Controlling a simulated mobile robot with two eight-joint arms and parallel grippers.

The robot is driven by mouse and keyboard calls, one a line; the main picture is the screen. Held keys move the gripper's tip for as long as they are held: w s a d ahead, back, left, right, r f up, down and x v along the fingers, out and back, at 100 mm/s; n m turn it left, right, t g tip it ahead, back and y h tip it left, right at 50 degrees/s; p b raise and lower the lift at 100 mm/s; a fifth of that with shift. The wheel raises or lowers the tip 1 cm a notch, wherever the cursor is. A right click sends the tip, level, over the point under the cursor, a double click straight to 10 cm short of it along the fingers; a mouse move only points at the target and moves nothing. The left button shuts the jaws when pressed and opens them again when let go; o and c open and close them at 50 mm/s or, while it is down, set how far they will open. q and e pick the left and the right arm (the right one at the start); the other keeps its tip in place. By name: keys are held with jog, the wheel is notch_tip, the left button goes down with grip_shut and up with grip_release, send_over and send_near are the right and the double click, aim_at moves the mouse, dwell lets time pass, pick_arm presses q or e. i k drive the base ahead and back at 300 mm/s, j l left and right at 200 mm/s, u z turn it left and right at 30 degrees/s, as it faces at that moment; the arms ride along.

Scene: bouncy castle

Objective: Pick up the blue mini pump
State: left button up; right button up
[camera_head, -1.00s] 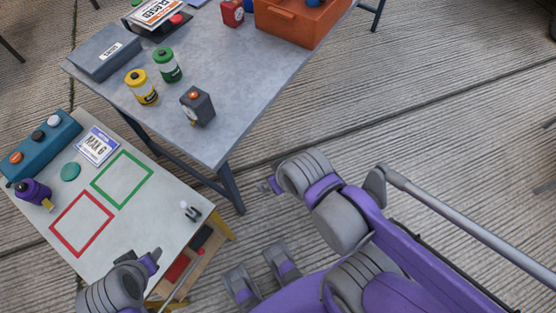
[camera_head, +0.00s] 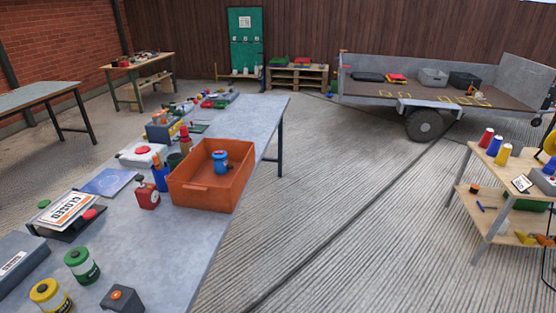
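A small blue item with a dark top (camera_head: 220,160) stands inside the orange crate (camera_head: 205,200) on the long grey table. It is the blue thing most like a mini pump, but I cannot tell for sure at this size. A blue upright item (camera_head: 160,178) stands on the table just left of the crate. Neither of my grippers is in the head view, so I cannot see their fingers.
The grey table (camera_head: 232,130) also holds a red canister (camera_head: 146,194), green canister (camera_head: 81,265), yellow canister (camera_head: 50,297), dark box with an orange button (camera_head: 122,299) and "CLOSED" sign (camera_head: 67,209). A shelf (camera_head: 462,197) stands right; a trailer (camera_head: 380,88) stands behind. Floor between is clear.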

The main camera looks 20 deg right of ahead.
aim_at(221, 166)
jog(key=z, duration=0.15)
jog(key=i+l, duration=0.2)
jog(key=i, duration=0.15)
jog(key=i+l+u, duration=0.65)
jog(key=i+l, duration=0.15)
